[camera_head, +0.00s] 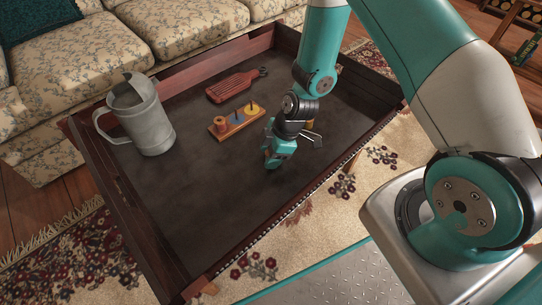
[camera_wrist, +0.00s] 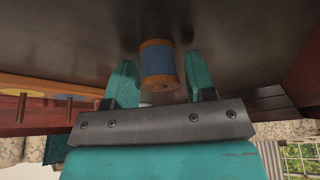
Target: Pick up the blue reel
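The blue reel (camera_wrist: 158,62), a small spool with wooden ends and a blue middle, shows in the wrist view close to the dark tabletop. My gripper (camera_wrist: 164,84) is open, with one teal finger on each side of the reel. A narrow gap shows at the right finger; I cannot tell whether the left finger touches the reel. In the head view my gripper (camera_head: 273,158) is low over the table, right of its middle, and I cannot make out the reel there.
The rimmed dark table (camera_head: 205,195) carries a grey metal jug (camera_head: 152,122) at left, a red slatted paddle (camera_head: 233,86) at the back and a wooden peg board (camera_head: 238,122) with coloured pieces left of my gripper. A floral sofa (camera_head: 105,55) stands behind. The table's front is clear.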

